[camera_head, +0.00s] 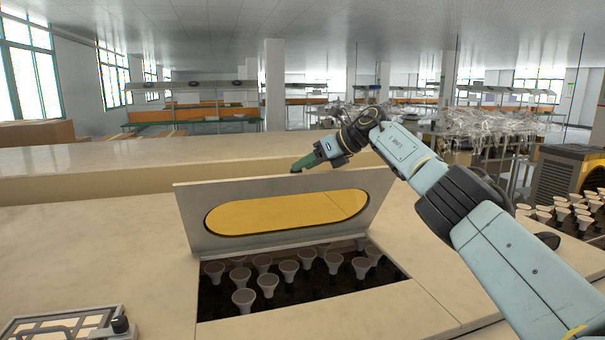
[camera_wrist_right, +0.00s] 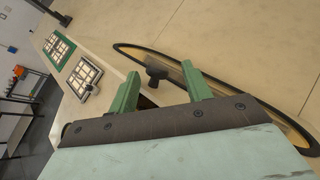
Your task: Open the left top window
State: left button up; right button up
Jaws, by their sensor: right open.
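The top window (camera_head: 285,212) is a pale panel with a yellow oval pane, standing tilted up from the counter in the head view. Below it, the opening shows several white bulbs (camera_head: 268,282). My right gripper (camera_head: 298,166) is behind the panel's upper edge, its green fingers partly hidden there. In the wrist view my right gripper (camera_wrist_right: 160,70) is open, with a dark knob (camera_wrist_right: 156,72) on the panel just beyond and between its fingertips. Whether they touch is unclear. The oval pane's dark rim (camera_wrist_right: 137,45) lies around the knob. My left gripper is out of view.
A metal-framed rack (camera_head: 62,328) with a dark knob lies at the lower left of the counter (camera_head: 90,240). More bulbs (camera_head: 572,208) stand at the right, near a yellow-and-black machine (camera_head: 562,172). A low ledge (camera_head: 110,172) runs behind the window.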

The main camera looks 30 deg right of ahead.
jog(key=b+v, duration=0.2)
jog(key=v, duration=0.9)
jog(key=shift+d, duration=0.15)
jog(key=shift+s, duration=0.1)
